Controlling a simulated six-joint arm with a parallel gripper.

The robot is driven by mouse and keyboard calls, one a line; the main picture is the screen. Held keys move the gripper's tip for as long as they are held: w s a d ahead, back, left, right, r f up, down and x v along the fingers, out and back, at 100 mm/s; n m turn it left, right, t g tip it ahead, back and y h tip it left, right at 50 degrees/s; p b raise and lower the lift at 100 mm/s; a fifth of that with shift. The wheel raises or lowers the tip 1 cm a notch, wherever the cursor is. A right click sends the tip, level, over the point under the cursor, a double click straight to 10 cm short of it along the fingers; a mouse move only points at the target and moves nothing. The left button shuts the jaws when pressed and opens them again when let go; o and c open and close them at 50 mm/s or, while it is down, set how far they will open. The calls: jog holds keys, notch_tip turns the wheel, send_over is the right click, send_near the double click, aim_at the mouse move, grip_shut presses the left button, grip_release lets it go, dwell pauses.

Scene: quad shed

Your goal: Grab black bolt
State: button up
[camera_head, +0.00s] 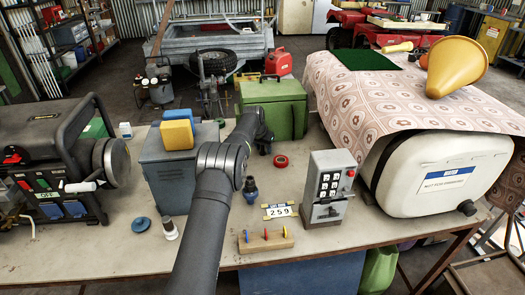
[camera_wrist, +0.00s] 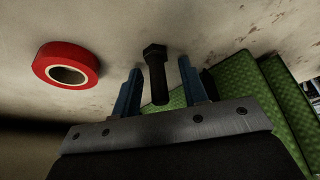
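The black bolt (camera_wrist: 155,76) shows in the wrist view with its hexagonal head at the far end, on the pale worktop. My gripper (camera_wrist: 159,74) has its two blue fingers apart, one on either side of the bolt. A gap shows between the bolt and each finger, so the gripper is open and not holding it. I cannot tell how high the fingers are above the worktop. In the head view my arm reaches over the bench to beside the green box (camera_head: 285,112), and I cannot make out the bolt there.
A red tape roll (camera_wrist: 67,66) lies left of the fingers. The green box (camera_wrist: 255,92) is close on the right.

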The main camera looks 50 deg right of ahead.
grip_shut()
